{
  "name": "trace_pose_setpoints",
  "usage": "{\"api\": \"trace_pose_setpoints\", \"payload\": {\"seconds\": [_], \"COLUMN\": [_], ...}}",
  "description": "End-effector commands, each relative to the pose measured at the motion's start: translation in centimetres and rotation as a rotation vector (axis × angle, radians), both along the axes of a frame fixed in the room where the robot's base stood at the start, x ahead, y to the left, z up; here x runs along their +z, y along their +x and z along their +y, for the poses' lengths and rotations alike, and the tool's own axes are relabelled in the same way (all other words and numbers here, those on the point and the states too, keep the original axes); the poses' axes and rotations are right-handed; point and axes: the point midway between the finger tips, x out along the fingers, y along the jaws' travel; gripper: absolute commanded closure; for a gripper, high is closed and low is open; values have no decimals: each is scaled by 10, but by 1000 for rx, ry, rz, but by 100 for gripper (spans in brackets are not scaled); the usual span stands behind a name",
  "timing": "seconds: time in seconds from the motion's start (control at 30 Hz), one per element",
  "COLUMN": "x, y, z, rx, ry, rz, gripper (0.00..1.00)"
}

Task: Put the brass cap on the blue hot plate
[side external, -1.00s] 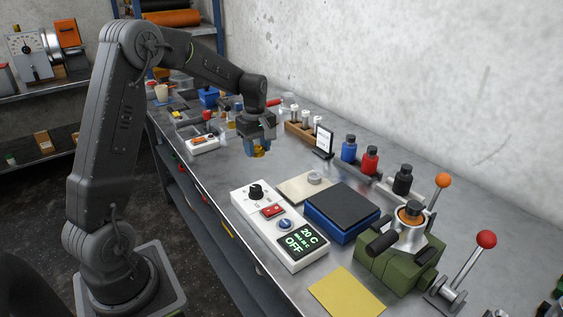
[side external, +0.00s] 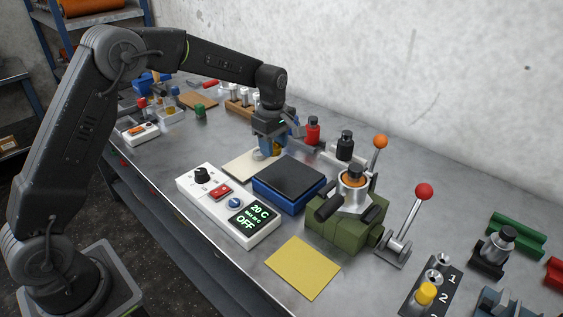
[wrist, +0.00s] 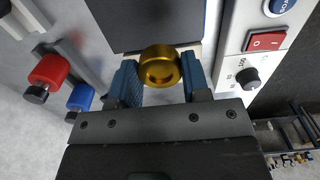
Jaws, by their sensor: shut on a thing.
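My gripper (side external: 270,146) is shut on the brass cap (wrist: 161,66), a round gold piece with a hollow face, held between the two blue fingers in the wrist view. In the side view it hangs over or just beside the cream pad, behind the hot plate; the cap is mostly hidden by the fingers there. The blue hot plate (side external: 262,191) has a bare dark square top. Its dark top edge also shows ahead of the cap in the wrist view (wrist: 155,20).
A white control box (side external: 215,205) reading 20 C and OFF stands left of the plate. A green clamp fixture (side external: 345,228) with levers stands right. Red (side external: 312,132) and black (side external: 345,147) bottles are behind. A yellow sheet (side external: 303,267) lies in front.

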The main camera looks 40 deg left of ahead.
Motion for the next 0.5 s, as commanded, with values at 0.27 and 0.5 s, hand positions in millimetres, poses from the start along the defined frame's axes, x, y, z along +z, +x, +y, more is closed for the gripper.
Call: {"api": "trace_pose_setpoints", "payload": {"seconds": [0.27, 0.5], "x": [-14, -46], "y": [10, 10], "z": [-19, -18], "rx": [0, 0], "ry": [0, -1], "rz": [-1, 2], "gripper": [85, 85]}}
